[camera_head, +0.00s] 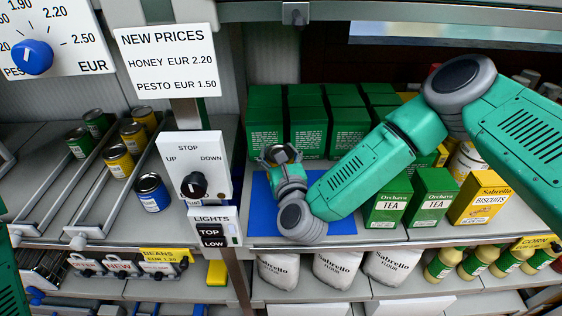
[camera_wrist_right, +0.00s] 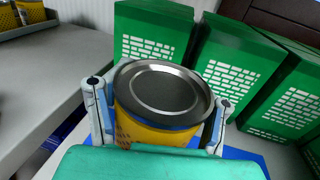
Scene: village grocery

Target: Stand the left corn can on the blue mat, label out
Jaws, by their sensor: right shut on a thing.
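My right gripper (camera_head: 281,160) is shut on a yellow can, taken as the corn can, over the back left of the blue mat (camera_head: 342,226). In the right wrist view the can (camera_wrist_right: 162,92) is upright with its grey metal lid up, a fingertip on each side. Most of its label is hidden, and I cannot tell whether its base touches the mat. The mat also shows behind the gripper in the right wrist view (camera_wrist_right: 240,154). My left gripper is not in view; only a piece of my left arm shows at the left edge.
Green boxes (camera_head: 308,128) stand close behind the held can. Tea boxes (camera_head: 390,203) and a biscuits box (camera_head: 481,199) stand right of the mat. Yellow cans (camera_head: 119,162), green cans and a blue can (camera_head: 152,194) stand at left, beyond the stop panel (camera_head: 192,163).

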